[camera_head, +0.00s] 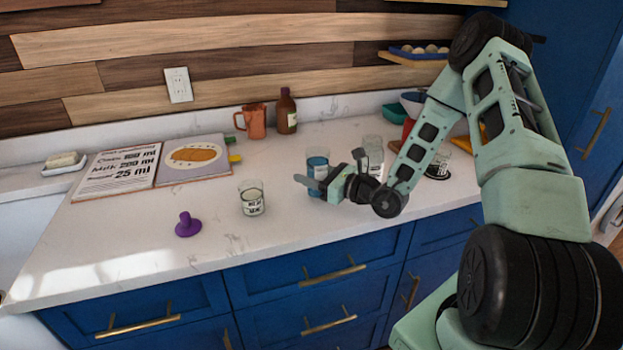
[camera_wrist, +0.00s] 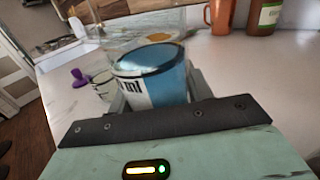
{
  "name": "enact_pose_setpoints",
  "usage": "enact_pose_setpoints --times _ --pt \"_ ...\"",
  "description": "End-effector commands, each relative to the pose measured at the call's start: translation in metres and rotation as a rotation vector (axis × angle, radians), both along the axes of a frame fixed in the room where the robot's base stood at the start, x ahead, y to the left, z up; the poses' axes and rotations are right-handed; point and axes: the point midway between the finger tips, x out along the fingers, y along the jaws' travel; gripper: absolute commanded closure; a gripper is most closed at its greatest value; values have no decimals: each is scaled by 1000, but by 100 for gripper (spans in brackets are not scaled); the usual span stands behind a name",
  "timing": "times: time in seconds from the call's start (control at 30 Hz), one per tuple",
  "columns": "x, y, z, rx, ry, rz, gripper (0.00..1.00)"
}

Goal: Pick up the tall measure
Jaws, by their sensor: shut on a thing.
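A measure with a blue body and a white band marked "ml" (camera_wrist: 153,76) stands between the jaws in the wrist view. In the head view this blue measure (camera_head: 317,160) is on or just above the counter, partly behind my gripper (camera_head: 328,174). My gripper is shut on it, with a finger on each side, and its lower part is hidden. I cannot tell whether its base touches the counter. A clear measure with a dark label (camera_head: 252,200) stands to its left. Another clear glass (camera_head: 373,147) stands behind my gripper, partly hidden.
A purple knob-like object (camera_head: 187,225) lies front left on the counter (camera_head: 150,240). An open recipe book (camera_head: 155,165) lies behind it. An orange jug (camera_head: 252,121) and a brown bottle (camera_head: 286,111) stand at the back. Bowls (camera_head: 412,104) are crowded behind my arm. The front left counter is mostly clear.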

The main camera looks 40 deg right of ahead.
Motion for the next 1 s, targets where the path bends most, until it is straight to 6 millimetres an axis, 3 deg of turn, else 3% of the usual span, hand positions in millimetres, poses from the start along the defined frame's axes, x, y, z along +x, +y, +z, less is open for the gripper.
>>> enact_pose_setpoints --times 0.6,1.0 --pt "0 0 55 -2 -2 0 80" --pt "0 0 78 -1 0 0 80"
